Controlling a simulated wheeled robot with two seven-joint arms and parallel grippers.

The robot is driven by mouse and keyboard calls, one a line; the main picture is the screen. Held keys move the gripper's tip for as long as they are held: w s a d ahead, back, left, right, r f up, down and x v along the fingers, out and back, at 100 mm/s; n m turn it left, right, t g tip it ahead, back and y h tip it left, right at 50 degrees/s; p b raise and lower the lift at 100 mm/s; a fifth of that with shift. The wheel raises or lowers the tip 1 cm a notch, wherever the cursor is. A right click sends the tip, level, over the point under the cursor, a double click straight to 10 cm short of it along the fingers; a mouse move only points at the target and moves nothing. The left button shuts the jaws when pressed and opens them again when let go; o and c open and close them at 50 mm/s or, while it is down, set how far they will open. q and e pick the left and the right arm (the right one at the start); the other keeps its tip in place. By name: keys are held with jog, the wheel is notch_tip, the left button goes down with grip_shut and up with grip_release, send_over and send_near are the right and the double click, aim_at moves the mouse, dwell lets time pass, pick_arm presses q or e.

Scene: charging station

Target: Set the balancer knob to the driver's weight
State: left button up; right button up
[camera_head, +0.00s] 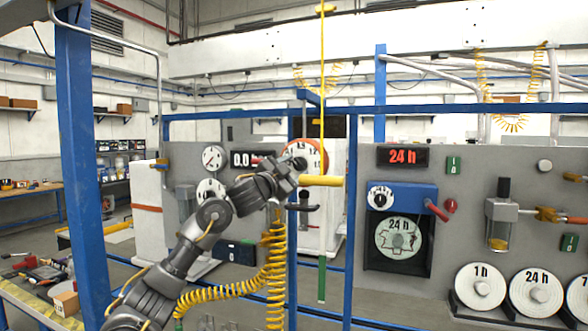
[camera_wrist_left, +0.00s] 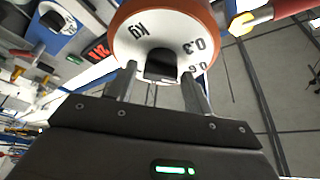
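The balancer dial (camera_head: 316,147) is a round white face with an orange rim, partly hidden behind my left gripper in the head view. In the left wrist view the dial (camera_wrist_left: 128,38) shows "kg", 0.3 and 0.6, upside down. Its black knob (camera_wrist_left: 160,65) is at the face's lower middle. My left gripper (camera_wrist_left: 158,75) has its two fingers apart, one on each side of the knob, with a visible gap to it. It also shows in the head view (camera_head: 292,166) at the dial. I cannot read the knob's setting. My right gripper is not in view.
A yellow bar (camera_head: 321,181) sits just below the dial, near my left gripper. A display (camera_head: 243,159) reading 0.0 is on the grey panel behind. A blue timer box (camera_head: 402,197) and red "24 h" display (camera_head: 403,156) are to the right. A blue post (camera_head: 82,150) stands left.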

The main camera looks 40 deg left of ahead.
pick_arm(q)
jog(key=shift+o, duration=0.7)
jog(key=shift+s+f, duration=0.1)
jog(key=shift+s, duration=0.15)
jog(key=b+v, duration=0.4)
jog(key=v, duration=0.6)
jog(key=shift+s+b, duration=0.2)
jog(key=shift+b, duration=0.15)
